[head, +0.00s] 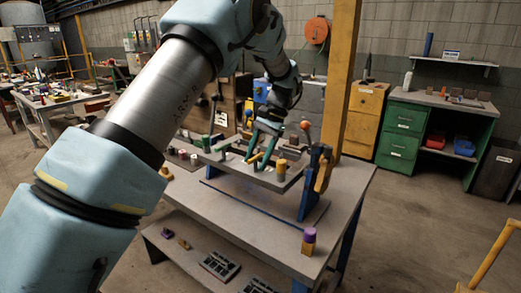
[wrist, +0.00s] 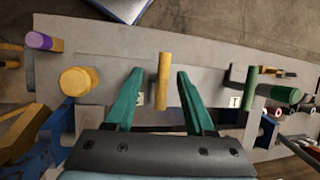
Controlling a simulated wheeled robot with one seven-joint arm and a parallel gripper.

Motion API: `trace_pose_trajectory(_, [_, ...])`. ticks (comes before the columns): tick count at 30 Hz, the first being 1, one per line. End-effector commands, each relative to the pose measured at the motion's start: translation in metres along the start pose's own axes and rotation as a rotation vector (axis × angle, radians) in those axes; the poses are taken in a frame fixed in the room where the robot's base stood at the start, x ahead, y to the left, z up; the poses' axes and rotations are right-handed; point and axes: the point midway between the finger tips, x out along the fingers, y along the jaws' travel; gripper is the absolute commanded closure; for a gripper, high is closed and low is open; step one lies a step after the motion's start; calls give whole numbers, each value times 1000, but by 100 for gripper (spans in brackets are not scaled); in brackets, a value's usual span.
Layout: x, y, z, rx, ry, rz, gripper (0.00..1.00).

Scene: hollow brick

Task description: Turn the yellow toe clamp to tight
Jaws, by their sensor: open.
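A yellow bar-shaped handle (wrist: 163,80), which looks like the toe clamp's lever, stands between my fingers in the wrist view. My gripper (wrist: 159,76) has two teal fingers spread apart, one on each side of the bar, with a gap on both sides. The bar also shows in the head view (head: 255,158), by the fingers of my gripper (head: 259,148) over the raised grey plate (head: 285,184). A small label with a "T" (wrist: 235,102) lies right of the fingers. Another small label (wrist: 139,98) is partly hidden by the left finger.
A yellow cylinder (wrist: 80,81) stands left of my fingers, and a green cylinder (wrist: 281,94) lies to the right. A blue upright (head: 311,185) with a yellow handle (head: 323,170) borders the plate. A purple-topped block (head: 309,240) stands on the bench's front corner.

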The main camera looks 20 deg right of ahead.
Motion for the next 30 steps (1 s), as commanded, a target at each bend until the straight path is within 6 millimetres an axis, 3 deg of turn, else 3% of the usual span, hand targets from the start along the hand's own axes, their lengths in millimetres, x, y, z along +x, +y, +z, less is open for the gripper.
trace_pose_trajectory(16, [-91,0,-2,0,5,-1,46])
trace_pose_trajectory(22, [-103,0,0,0,2,0,46])
trace_pose_trajectory(30, [-105,0,0,0,2,0,46])
